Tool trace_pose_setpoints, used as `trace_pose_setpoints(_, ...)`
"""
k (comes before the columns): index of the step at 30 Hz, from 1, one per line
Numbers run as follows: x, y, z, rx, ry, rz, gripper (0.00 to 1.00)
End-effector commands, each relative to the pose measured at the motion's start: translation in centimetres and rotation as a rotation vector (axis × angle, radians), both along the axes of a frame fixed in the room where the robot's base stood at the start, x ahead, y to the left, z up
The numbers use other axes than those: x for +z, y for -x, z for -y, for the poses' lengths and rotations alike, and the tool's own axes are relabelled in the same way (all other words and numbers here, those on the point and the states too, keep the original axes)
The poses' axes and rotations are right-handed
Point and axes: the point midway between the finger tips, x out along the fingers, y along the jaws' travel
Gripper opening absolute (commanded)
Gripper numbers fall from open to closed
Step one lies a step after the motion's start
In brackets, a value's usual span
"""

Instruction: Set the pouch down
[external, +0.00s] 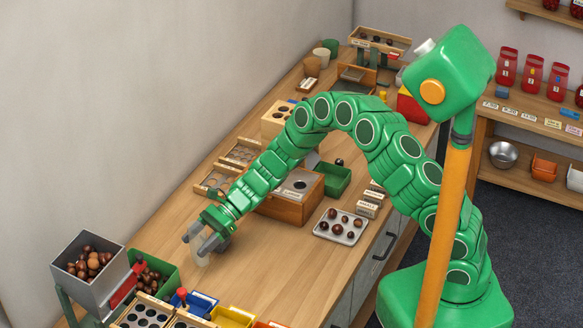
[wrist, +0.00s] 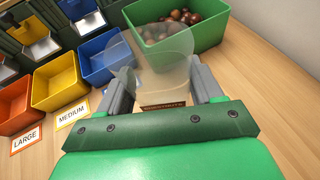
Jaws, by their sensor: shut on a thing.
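My gripper (external: 207,244) is shut on a translucent pouch (external: 203,257), low over the wooden worktop (external: 262,262) near its left side. In the wrist view the clear pouch (wrist: 160,62) stands between the two grey fingers of my gripper (wrist: 160,88). A brown label shows at the pouch's lower part, mostly hidden by my gripper's green body. Whether the pouch's bottom touches the worktop cannot be told. What is inside the pouch, if anything, is not clear.
A green bin (wrist: 219,25) of chestnuts stands just beyond the pouch. A grey hopper (external: 80,272) holds chestnuts. A tray (external: 339,238) of chestnuts lies to the right. Bare wood surrounds my gripper.

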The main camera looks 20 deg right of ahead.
Motion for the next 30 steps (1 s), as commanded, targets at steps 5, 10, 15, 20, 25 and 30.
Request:
trace_pose_setpoints(5,-1.6,-0.1,-0.2,0.000,0.003,-0.002,0.36)
trace_pose_setpoints(10,-3.1,-0.2,-0.2,-0.001,0.002,0.001,0.36)
trace_pose_setpoints(15,-3.3,-0.2,-0.2,-0.001,0.000,0.002,0.36)
trace_pose_setpoints(20,-3.3,-0.2,-0.2,-0.001,0.000,0.002,0.36)
trace_pose_setpoints(25,-3.6,-0.2,-0.2,-0.001,0.000,0.002,0.73)
trace_pose_setpoints(30,-3.5,-0.2,-0.2,-0.001,0.000,0.002,0.91)
